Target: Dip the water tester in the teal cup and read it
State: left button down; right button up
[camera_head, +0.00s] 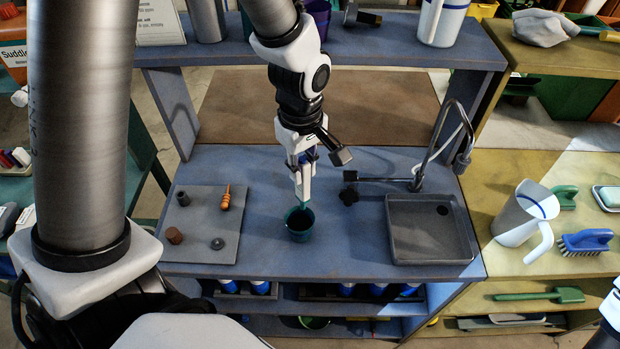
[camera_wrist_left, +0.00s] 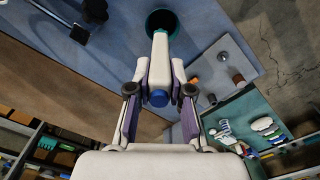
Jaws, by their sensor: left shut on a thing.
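The teal cup (camera_head: 299,236) stands on the blue counter, left of the sink. My left gripper (camera_head: 303,178) is above it, pointing down, shut on the white water tester (camera_head: 303,190). The tester is upright, and its narrow teal lower end is at the cup's mouth; I cannot tell whether it touches liquid. In the left wrist view the gripper (camera_wrist_left: 159,88) holds the tester (camera_wrist_left: 160,62) by its sides, with its blue end cap toward the camera and the cup (camera_wrist_left: 176,20) beyond it. No reading is visible.
A sink (camera_head: 430,230) with a tall faucet (camera_head: 440,145) is at the right. A white pitcher (camera_head: 520,215) stands on the yellow counter. The counter around the cup is clear.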

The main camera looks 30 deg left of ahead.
aim_at(299, 195)
pick_arm(q)
jog(key=f+b, duration=0.1)
jog(key=f, duration=0.1)
jog(key=f+b, duration=0.4)
jog(key=shift+a, duration=0.25)
jog(key=f+b, duration=0.2)
jog(key=f, duration=0.1)
jog(key=shift+a+f, duration=0.15)
jog(key=shift+a, duration=0.2)
jog(key=shift+f+b, duration=0.3)
jog(key=shift+f, duration=0.05)
jog(key=shift+d, duration=0.15)
pick_arm(e)
notch_tip(299, 195, down, 8)
jog(key=shift+a, duration=0.4)
jog(key=shift+r, duration=0.1)
pick_arm(q)
jog(key=shift+r, duration=0.15)
